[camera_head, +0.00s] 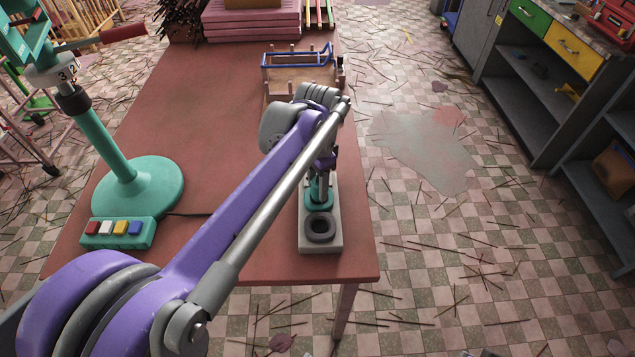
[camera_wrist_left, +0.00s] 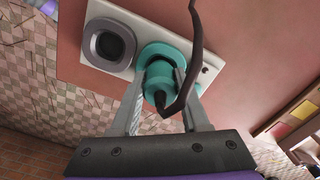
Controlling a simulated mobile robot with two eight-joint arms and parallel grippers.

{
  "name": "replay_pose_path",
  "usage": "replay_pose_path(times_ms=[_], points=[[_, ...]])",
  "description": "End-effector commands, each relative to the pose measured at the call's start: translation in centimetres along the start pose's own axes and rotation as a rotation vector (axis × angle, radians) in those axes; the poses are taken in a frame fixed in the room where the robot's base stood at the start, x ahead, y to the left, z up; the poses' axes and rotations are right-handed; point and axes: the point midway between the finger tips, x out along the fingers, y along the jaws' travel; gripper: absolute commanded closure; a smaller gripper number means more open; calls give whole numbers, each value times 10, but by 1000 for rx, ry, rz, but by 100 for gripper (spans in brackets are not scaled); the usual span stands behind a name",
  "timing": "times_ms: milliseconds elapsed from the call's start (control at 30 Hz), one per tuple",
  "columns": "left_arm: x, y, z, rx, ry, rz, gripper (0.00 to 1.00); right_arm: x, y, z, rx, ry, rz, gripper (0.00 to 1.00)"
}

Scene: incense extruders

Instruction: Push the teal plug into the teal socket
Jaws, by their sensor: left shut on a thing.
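The teal socket (camera_head: 316,206) is a round teal ring on a pale rectangular block near the table's front right; it also shows in the wrist view (camera_wrist_left: 150,52). My left gripper (camera_head: 322,180) points down over it. In the wrist view its fingers (camera_wrist_left: 159,82) are shut on the teal plug (camera_wrist_left: 157,78), with one finger on each side. A dark cord (camera_wrist_left: 190,80) curves from the plug's dark end. The plug lines up with the ring and overlaps it; how deep it sits cannot be told. My right gripper is not in view.
The pale block (camera_head: 320,248) also bears a dark grey round socket (camera_head: 320,229) in front of the teal one. A teal stand (camera_head: 140,190) and a button box (camera_head: 118,233) stand at left. A blue-railed wooden rack (camera_head: 297,62) is behind. The red table (camera_head: 220,90) has bare room between.

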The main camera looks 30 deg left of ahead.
Motion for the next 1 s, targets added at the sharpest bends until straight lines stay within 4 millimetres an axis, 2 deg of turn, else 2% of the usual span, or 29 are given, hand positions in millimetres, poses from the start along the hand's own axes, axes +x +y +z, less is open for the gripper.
replay_pose_path(times_ms=[733, 767, 933, 1000], points=[[16, 0, 0, 0, 0, 0, 100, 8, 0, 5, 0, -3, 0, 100], [16, 0, 0, 0, 0, 0, 53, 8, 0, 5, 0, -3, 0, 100], [15, 0, 0, 0, 0, 0, 22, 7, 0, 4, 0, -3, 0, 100], [15, 0, 0, 0, 0, 0, 20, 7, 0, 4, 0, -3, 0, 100]])
